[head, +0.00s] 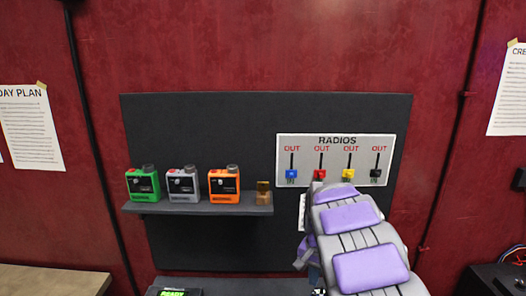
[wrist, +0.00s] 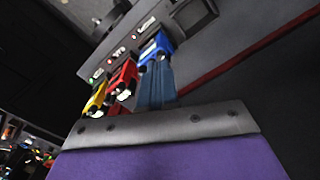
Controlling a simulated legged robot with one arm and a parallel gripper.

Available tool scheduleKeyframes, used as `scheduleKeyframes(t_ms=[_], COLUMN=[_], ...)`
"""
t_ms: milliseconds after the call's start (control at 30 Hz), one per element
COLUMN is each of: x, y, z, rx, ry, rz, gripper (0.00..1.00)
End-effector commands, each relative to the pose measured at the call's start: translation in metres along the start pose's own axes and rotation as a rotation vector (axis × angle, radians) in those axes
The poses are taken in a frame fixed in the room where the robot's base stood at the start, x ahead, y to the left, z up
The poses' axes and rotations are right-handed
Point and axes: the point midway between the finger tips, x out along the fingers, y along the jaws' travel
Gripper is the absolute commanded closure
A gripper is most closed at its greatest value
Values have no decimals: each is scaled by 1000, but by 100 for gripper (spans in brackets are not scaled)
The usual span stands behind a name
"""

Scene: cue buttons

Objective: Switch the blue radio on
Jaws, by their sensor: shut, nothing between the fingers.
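A pale panel labelled RADIOS (head: 337,142) hangs on the dark board, with a blue slider knob (head: 291,174) at its left. The blue knob sits at the bottom of its slot, under a red OUT label. In the wrist view the blue knob (wrist: 156,47) is at top centre, tilted with the view. My gripper (wrist: 156,84) is shut and empty, its fingers just below the blue knob in that view; I cannot tell whether they touch. In the head view my purple and grey arm hides the fingers. I see no blue radio on the shelf.
Red (head: 320,174), yellow (head: 348,174) and black (head: 376,173) knobs also sit low in their slots, right of the blue one. Green (head: 143,185), grey (head: 183,185) and orange (head: 224,186) radios stand on the shelf (head: 200,207), left of the panel.

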Motion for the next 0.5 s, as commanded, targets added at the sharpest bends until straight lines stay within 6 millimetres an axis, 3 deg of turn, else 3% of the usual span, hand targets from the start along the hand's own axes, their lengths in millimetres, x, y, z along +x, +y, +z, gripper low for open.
scheduleKeyframes(t_ms=[267, 500], x=[5, 27], y=[-2, -2], z=[3, 3], rx=[-6, -5], ry=[-4, -3], rz=[1, 2], gripper=[100, 100])
